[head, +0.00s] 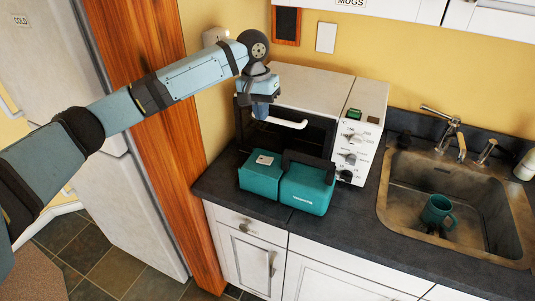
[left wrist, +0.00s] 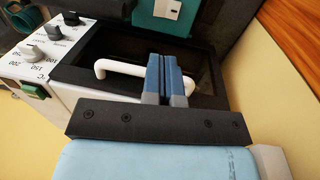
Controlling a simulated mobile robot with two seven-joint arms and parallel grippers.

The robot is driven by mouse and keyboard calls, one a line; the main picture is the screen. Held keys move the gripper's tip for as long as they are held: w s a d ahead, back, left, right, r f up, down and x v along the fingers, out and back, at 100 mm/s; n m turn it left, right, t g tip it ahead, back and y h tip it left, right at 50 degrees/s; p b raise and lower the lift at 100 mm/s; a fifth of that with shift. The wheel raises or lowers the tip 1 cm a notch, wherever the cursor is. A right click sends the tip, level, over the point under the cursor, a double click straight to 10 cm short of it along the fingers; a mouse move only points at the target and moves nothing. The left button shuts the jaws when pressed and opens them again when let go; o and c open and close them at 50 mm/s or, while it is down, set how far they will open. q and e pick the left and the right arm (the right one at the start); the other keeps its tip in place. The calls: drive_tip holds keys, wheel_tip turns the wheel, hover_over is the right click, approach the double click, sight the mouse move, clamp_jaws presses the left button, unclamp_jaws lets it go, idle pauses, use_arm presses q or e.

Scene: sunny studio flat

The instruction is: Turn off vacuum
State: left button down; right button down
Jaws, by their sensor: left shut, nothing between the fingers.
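A teal device with a black handle, which looks like the vacuum (head: 305,192), stands on the dark counter in front of the toaster oven. It has a pale label or switch (head: 264,160) on its left top. Part of its teal body also shows at the top of the left wrist view (left wrist: 150,20). My left gripper (head: 262,110) is shut and empty, pointing down above and behind the vacuum, close to the white oven handle. In the left wrist view its blue fingers (left wrist: 165,62) are together, beside the white handle (left wrist: 125,68). My right gripper is not in view.
A white toaster oven (head: 368,130) with knobs stands against the yellow wall. A sink (head: 400,180) with a teal mug (head: 437,210) and a faucet (head: 445,125) is at the right. A wooden panel (head: 150,140) stands left of the counter. The counter between vacuum and sink is clear.

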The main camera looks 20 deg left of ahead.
sight(264, 159)
use_arm(q)
drive_tip(key=f, duration=0.4)
drive_tip(key=d+f+p, duration=0.1)
drive_tip(key=f, duration=0.4)
drive_tip(key=f+p, duration=0.1)
drive_tip(key=f, duration=0.4)
drive_tip(key=shift+d, duration=0.35)
drive_tip(key=shift+s, duration=0.1)
drive_tip(key=shift+d+p, duration=0.1)
drive_tip(key=shift+p, duration=0.2)
drive_tip(key=shift+f, duration=0.15)
drive_tip(key=shift+a+r+p, duration=0.25)
drive_tip(key=shift+a+p, duration=0.5)
drive_tip(key=shift+a, duration=0.1)
